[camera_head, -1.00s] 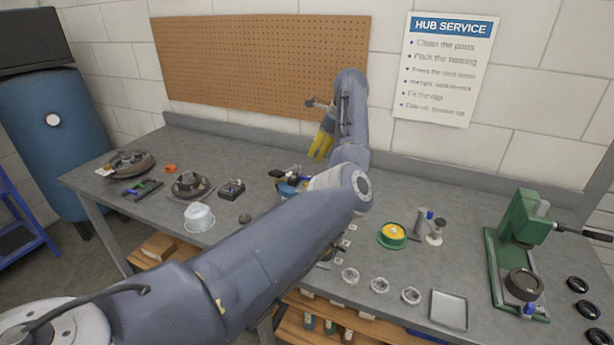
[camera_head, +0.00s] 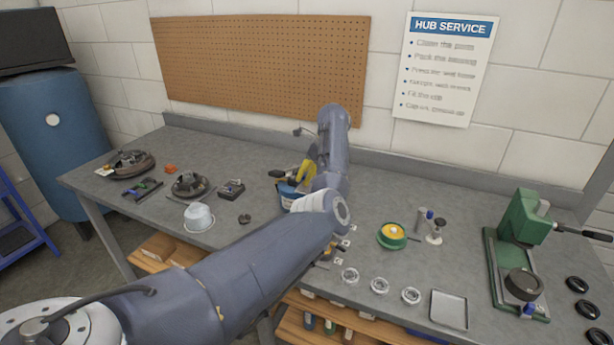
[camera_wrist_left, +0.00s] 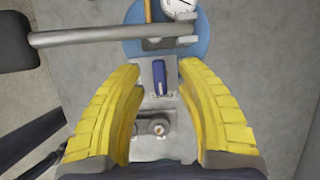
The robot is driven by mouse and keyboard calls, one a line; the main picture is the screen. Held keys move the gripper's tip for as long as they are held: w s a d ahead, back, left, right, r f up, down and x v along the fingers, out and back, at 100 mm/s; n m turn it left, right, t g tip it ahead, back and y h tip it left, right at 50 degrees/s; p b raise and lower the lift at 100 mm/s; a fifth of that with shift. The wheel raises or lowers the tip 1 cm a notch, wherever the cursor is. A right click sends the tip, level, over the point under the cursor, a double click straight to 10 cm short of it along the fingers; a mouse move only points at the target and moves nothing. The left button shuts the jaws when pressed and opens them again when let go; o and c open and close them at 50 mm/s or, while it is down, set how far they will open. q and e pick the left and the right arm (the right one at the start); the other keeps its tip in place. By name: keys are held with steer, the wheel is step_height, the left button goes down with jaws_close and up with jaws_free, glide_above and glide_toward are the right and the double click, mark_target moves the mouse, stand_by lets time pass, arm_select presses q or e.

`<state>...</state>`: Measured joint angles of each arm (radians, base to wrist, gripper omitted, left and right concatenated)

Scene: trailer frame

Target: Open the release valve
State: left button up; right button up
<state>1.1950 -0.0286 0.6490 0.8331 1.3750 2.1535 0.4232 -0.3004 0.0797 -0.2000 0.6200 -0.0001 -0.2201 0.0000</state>
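My left gripper (camera_head: 306,172) is over the blue device (camera_head: 288,194) at the middle of the bench, and my arm hides part of the device. In the left wrist view, the yellow fingers of my left gripper (camera_wrist_left: 160,80) are open and apart. Between them is a small blue lever (camera_wrist_left: 160,77) on a grey metal body (camera_wrist_left: 150,105). A round screw or knob (camera_wrist_left: 157,127) sits lower on that body. I cannot tell for certain which part is the release valve. The fingers do not visibly touch the lever. My right gripper is not in view.
A long grey bar (camera_wrist_left: 95,37) and a gauge (camera_wrist_left: 179,7) lie beyond the fingertips. A white tub (camera_head: 198,217) and a hub part (camera_head: 190,185) stand left of the device. A green-and-yellow tin (camera_head: 392,235) and a green press (camera_head: 520,240) stand to the right.

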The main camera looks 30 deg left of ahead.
arm_select(q)
steer(key=shift+c, duration=0.3)
jaws_close()
